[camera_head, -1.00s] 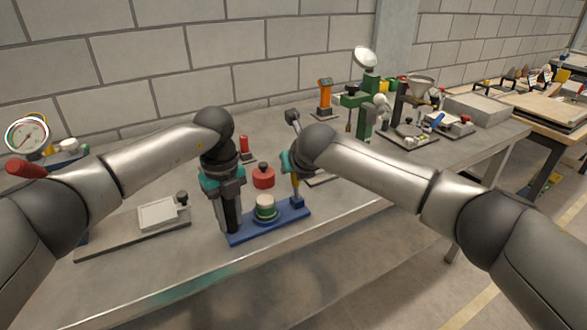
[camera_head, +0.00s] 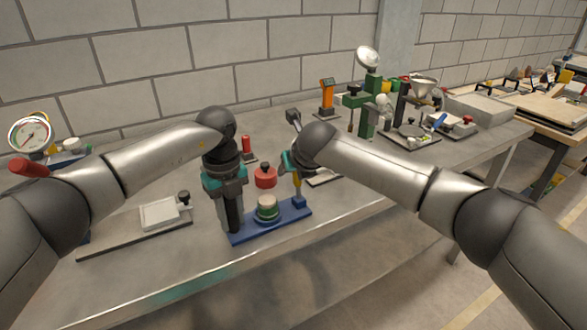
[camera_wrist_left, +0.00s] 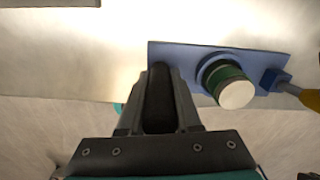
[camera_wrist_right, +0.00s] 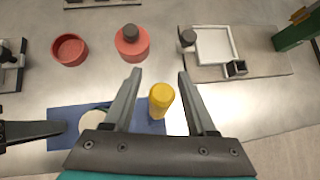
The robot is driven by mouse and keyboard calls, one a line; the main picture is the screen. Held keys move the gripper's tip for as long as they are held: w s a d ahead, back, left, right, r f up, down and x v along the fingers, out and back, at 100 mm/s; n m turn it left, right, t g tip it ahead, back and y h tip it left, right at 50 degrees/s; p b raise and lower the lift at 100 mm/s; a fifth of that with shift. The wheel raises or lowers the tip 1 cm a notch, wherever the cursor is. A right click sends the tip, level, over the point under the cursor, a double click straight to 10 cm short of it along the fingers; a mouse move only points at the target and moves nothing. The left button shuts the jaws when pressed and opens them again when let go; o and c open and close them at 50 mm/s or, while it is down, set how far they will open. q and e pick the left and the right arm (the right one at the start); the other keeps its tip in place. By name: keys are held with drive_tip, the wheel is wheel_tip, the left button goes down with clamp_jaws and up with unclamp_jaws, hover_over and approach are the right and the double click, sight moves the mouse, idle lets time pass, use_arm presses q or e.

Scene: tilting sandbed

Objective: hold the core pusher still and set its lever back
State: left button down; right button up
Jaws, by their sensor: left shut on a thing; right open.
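The core pusher has a blue base plate (camera_head: 289,218), which also shows in the left wrist view (camera_wrist_left: 180,53). A green and white cylinder (camera_head: 267,208) stands on it. Its yellow-handled lever (camera_head: 297,188) rises at the plate's right end; its yellow end (camera_wrist_right: 161,97) shows in the right wrist view. My left gripper (camera_head: 234,225) points down at the plate's left end, shut on a dark upright grip (camera_wrist_left: 158,95). My right gripper (camera_wrist_right: 159,76) is open, its fingers on either side of the yellow end, with gaps visible. In the head view my right wrist partly hides the lever's top.
A red pot with a dark knob (camera_head: 265,177) stands close behind the pusher. A flat plate with a white tray (camera_head: 160,214) lies to the left. A green stand (camera_head: 367,118) is at the back right. The bench's front edge runs close before the pusher.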

drive_tip(key=shift+r, duration=0.1)
drive_tip(key=v, duration=1.2)
use_arm(q)
drive_tip(key=c, duration=0.5)
unclamp_jaws()
drive_tip(key=shift+r, duration=0.1)
